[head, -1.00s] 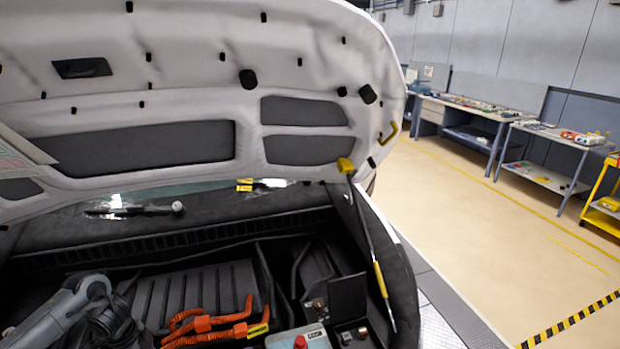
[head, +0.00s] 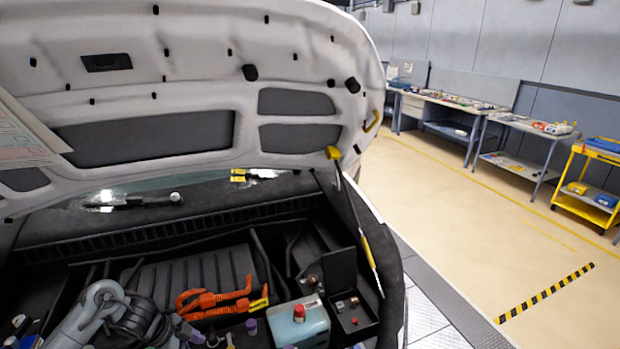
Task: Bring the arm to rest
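My grey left arm comes in at the lower left in the head view, over the engine bay. Its dark gripper end (head: 143,322) is seen from above, left of the orange cables. The fingers cannot be made out, so I cannot tell whether it is open or shut or holds anything. My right gripper is not in view. A pale blue-grey box with a red cap (head: 299,312) sits in the bay at the bottom centre, apart from my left arm.
The raised hood (head: 190,70) spans the top left, with a prop rod (head: 360,220) at its right side. Orange cables (head: 212,302) lie in the bay. Workbenches (head: 450,105) and a yellow cart (head: 588,190) stand at the right. The floor (head: 470,225) between is clear.

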